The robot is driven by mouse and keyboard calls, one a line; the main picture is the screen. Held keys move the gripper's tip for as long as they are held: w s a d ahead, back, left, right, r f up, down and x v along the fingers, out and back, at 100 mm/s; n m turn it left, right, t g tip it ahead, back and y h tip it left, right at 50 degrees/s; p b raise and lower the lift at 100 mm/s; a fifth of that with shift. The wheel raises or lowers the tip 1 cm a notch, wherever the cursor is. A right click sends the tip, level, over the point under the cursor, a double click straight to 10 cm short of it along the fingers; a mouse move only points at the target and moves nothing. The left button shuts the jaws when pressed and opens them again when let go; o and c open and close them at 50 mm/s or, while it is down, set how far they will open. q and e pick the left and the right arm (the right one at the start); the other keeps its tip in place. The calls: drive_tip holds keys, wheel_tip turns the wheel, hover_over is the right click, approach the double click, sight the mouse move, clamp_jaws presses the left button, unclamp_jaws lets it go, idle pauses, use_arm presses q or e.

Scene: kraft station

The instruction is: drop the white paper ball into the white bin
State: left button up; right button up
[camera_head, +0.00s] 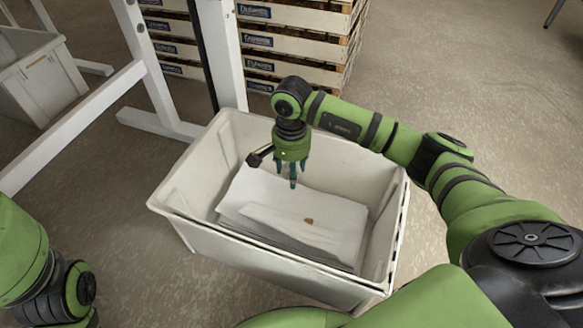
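The white bin (172,200) stands on the floor in the middle of the view, open at the top. My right gripper (292,172) points down over the inside of the bin, its fingers apart with nothing seen between them. Flat white sheets or boards (290,213) lie in the bin below it, with a small brown spot on top. I cannot make out a separate white paper ball. Part of my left arm shows at the lower left, but its gripper is out of view.
A second pale bin (38,80) stands at the upper left beside a white metal frame (160,75). Stacked crates with blue labels (290,45) stand behind the white bin. The brown floor (470,90) to the right is mostly clear.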

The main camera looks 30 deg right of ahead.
drive_tip(key=o, duration=0.8)
drive_tip(key=shift+r, duration=0.15)
wheel_tip(320, 180, up, 12)
drive_tip(key=shift+f, duration=0.1)
